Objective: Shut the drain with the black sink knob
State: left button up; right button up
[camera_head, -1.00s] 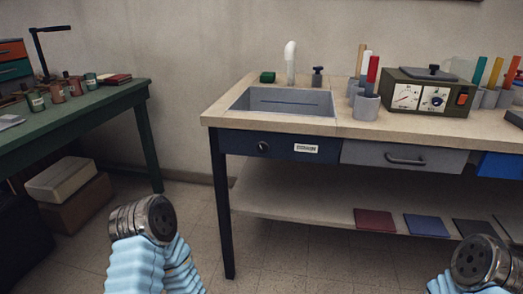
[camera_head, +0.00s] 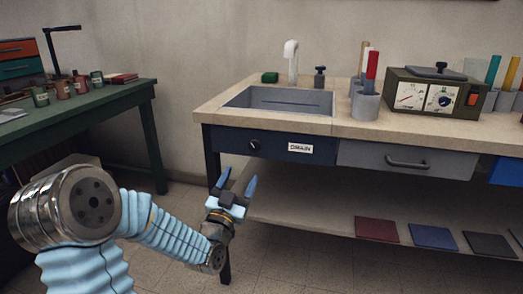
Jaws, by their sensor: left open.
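The black sink knob (camera_head: 254,145) is on the dark blue front panel (camera_head: 228,141) below the sink, left of a white label (camera_head: 299,148) reading "DRAIN". The grey sink basin (camera_head: 280,99) is set in the worktop; its drain is not visible from here. My left gripper (camera_head: 237,184) is below and slightly left of the knob, with two blue fingers spread apart and pointing up. It is empty and not touching the knob. My right gripper is out of view.
A white faucet (camera_head: 291,62) and a dark dispenser (camera_head: 320,77) stand behind the sink. A grey drawer (camera_head: 403,159) is right of the panel. A lower shelf (camera_head: 320,212) holds flat coloured pieces. A green table (camera_head: 80,120) stands at the left.

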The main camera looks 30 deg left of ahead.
aim_at(254, 147)
pick_arm(q)
jog(key=p+x, duration=0.2)
jog(key=x, duration=0.9)
